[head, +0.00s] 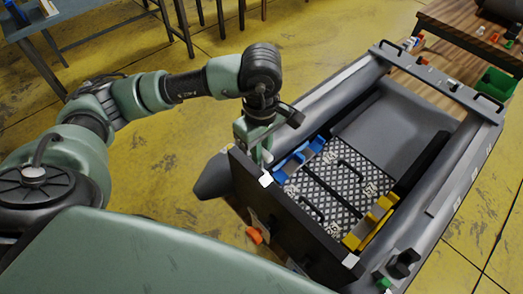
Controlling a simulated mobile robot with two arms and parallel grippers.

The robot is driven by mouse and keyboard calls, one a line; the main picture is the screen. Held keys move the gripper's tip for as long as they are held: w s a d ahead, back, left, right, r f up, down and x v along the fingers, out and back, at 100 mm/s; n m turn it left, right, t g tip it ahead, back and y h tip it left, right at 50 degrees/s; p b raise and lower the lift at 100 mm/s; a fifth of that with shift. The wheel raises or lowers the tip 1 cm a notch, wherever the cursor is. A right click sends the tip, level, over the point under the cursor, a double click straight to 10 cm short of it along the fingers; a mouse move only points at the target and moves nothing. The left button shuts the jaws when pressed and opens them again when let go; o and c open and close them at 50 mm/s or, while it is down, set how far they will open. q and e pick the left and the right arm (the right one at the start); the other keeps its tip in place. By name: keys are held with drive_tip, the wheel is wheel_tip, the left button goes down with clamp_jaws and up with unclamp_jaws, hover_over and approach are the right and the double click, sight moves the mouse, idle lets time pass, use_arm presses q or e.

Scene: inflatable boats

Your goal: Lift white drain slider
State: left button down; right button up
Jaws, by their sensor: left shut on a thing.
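A small white drain slider (266,180) sits at the top of the dark transom board (290,215) at the boat's near end. My left gripper (262,160) comes down on it from above and is shut on it. The fingertips partly hide its upper part. A second white piece (351,261) is at the other end of the same board, apart from the gripper. My right gripper is not in view.
The grey inflatable boat (398,130) has a checkered floor plate (330,185) with black handles, a blue bracket (300,158) and a yellow bracket (370,222). An orange piece (254,235) is on the board's outer face. A wooden table (460,38) and green bin (497,85) stand at upper right.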

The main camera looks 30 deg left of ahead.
use_arm(q)
drive_tip(key=shift+r+p, duration=0.55)
drive_tip(key=shift+r, duration=0.75)
drive_tip(key=c, duration=1.2)
unclamp_jaws()
drive_tip(key=shift+s, duration=0.1)
drive_tip(key=shift+c, duration=0.2)
drive_tip(key=shift+r, duration=0.55)
drive_tip(key=shift+r+p, duration=1.45)
drive_tip(key=shift+r, duration=1.5)
